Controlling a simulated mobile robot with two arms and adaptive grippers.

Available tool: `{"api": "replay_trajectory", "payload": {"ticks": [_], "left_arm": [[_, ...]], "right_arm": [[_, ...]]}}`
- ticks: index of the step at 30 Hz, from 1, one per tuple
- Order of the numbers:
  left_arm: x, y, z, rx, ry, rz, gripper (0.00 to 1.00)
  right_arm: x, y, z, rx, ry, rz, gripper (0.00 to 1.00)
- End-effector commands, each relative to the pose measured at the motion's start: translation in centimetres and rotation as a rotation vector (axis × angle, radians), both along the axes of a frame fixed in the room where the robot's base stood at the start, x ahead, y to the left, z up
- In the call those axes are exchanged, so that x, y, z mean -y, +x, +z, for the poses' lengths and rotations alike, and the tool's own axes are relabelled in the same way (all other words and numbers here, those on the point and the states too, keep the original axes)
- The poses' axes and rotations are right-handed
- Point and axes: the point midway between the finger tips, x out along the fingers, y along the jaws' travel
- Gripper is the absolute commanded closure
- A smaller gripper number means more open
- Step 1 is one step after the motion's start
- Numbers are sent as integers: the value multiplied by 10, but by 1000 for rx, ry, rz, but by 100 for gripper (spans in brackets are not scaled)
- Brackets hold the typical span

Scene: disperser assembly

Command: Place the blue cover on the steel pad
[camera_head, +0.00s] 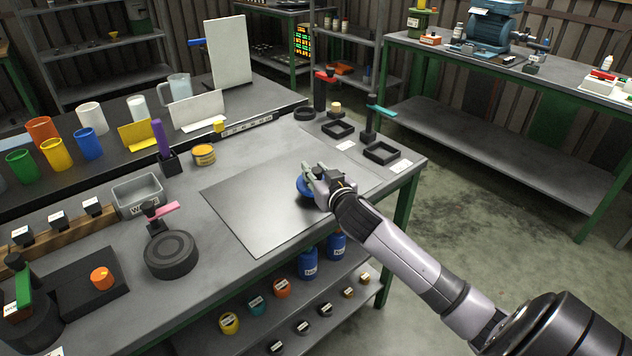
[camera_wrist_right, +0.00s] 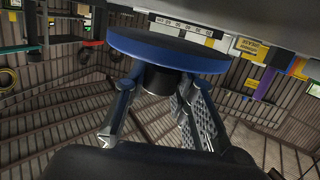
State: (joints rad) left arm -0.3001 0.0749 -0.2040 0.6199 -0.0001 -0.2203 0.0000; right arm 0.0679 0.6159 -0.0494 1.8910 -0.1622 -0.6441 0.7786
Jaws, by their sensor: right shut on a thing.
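The steel pad (camera_head: 250,222) is a shiny flat grey sheet lying on the workbench in the head view. The blue cover (camera_head: 302,187) is a round blue disc over the right part of the pad, partly hidden by my right gripper (camera_head: 319,184). In the right wrist view the blue cover (camera_wrist_right: 165,52) has a black knob (camera_wrist_right: 158,80) between the two fingers, and the gripper is shut on it. The cover looks roughly level. I cannot tell whether it touches the pad. My left gripper is not in view.
The pad's front left is clear.

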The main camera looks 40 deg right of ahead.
Motion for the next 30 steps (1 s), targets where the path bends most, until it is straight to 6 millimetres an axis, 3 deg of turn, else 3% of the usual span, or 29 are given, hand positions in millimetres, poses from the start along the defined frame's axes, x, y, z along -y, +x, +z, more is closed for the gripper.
{"api": "replay_trajectory", "payload": {"ticks": [4, 16, 17, 25, 30], "left_arm": [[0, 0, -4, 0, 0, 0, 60], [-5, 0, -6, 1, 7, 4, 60], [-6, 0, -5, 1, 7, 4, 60], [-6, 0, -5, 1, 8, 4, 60], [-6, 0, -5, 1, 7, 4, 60]], "right_arm": [[0, 0, -24, -2, 1, -1, 100], [0, 0, -30, 1, 1, 0, 100], [0, 0, -30, -1, 1, 0, 74], [0, 0, -30, -2, 1, -1, 56], [0, 0, -30, -2, 1, -1, 55]]}}
